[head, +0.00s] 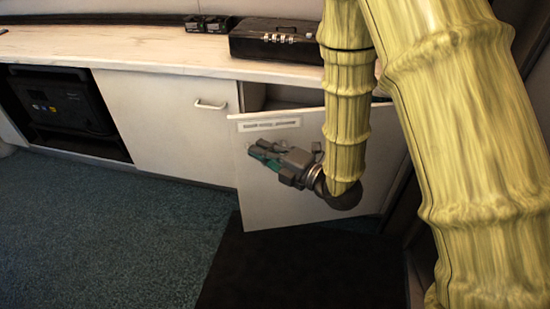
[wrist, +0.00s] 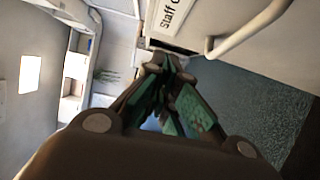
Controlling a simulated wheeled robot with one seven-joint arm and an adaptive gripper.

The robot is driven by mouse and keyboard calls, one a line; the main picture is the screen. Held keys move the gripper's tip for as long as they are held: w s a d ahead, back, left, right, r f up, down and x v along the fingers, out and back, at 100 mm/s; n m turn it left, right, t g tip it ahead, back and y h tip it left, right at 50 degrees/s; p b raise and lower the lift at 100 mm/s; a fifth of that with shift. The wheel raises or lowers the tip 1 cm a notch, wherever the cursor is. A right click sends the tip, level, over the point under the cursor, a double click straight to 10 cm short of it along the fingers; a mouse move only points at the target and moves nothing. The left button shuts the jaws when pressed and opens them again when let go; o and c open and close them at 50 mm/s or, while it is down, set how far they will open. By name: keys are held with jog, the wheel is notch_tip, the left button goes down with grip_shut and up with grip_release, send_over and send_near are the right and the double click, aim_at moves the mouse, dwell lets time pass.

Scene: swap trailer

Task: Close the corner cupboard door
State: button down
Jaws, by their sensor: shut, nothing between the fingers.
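The corner cupboard door (head: 285,208) is a white panel with a printed label strip near its top. It stands ajar, swung out from the cupboard front, and the dark cupboard opening (head: 285,94) shows above it. My gripper (head: 256,156) is shut and empty, in front of the door's upper left part, below the label. I cannot tell whether it touches the door. My arm hides part of the door's right side.
A closed white cupboard (head: 165,120) with a bar handle stands left of the open door. A black case (head: 275,42) lies on the worktop (head: 140,50). A dark mat (head: 300,270) covers floor below the door; carpet (head: 110,220) at left is clear.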

aim_at(236, 129)
jog(key=shift+w+a+b, duration=0.25)
jog(key=shift+w+a, duration=0.1)
jog(key=shift+w, duration=0.6)
jog(key=shift+w+a+b, duration=0.3)
jog(key=shift+w+a, duration=0.1)
jog(key=shift+w, duration=0.6)
jog(key=shift+w+a+b, duration=0.25)
jog(key=shift+w+a, duration=0.1)
jog(key=shift+w, duration=0.6)
